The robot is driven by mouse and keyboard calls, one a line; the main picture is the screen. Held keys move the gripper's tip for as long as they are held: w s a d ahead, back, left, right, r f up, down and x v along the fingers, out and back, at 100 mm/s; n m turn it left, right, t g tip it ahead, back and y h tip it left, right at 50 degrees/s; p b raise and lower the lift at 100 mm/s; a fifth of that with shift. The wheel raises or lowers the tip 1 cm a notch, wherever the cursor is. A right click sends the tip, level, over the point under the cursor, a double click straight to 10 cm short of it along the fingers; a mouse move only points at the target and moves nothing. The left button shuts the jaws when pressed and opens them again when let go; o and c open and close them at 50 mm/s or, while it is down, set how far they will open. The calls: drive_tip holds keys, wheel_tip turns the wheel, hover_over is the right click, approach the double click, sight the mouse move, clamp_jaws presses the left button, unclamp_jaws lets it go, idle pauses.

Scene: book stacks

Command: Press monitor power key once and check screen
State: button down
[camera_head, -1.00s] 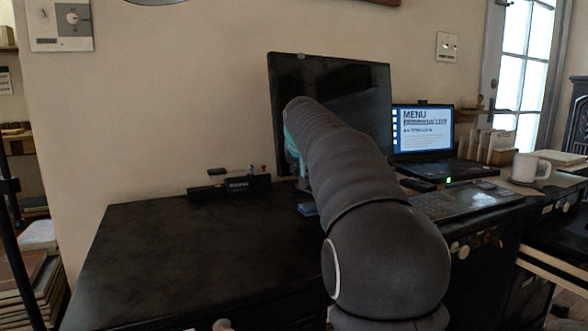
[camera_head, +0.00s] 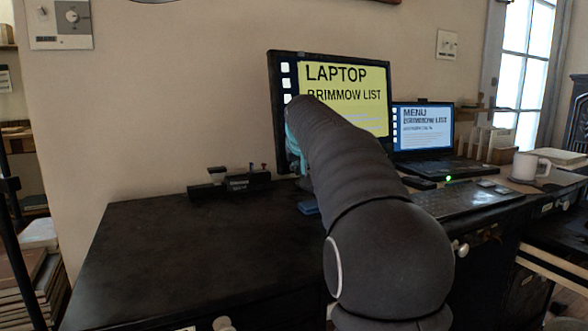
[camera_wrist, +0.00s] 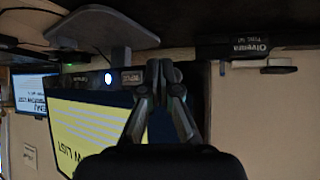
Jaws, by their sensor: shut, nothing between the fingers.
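The monitor (camera_head: 345,82) stands behind my arm in the head view. Its screen is lit yellow and reads "LAPTOP BRIMMOW LIST". In the wrist view, which is upside down, the monitor screen (camera_wrist: 90,125) is also lit yellow. A small round white light (camera_wrist: 108,78), perhaps the power key, glows on its lower bezel between dark labels. My gripper (camera_wrist: 163,70) is shut and empty, its fingertips by the bezel, to the right of that light in the picture. I cannot tell whether they touch it. In the head view my arm hides the fingertips and the monitor's lower part.
A laptop (camera_head: 424,128) with a lit menu screen stands right of the monitor. A keyboard (camera_head: 462,200) lies in front, and a white mug (camera_head: 530,167) stands at the right. A small black device (camera_head: 230,184) sits at the back; the left desktop (camera_head: 180,245) is clear.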

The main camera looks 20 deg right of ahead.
drive_tip(key=shift+s, duration=0.25)
drive_tip(key=shift+d, duration=0.1)
drive_tip(key=s+d+b, duration=0.1)
drive_tip(key=s+b, duration=0.1)
drive_tip(key=s, duration=0.3)
drive_tip(key=shift+s+d+r, duration=0.15)
drive_tip(key=shift+s+r, duration=0.25)
drive_tip(key=shift+r, duration=0.05)
idle(0.4)
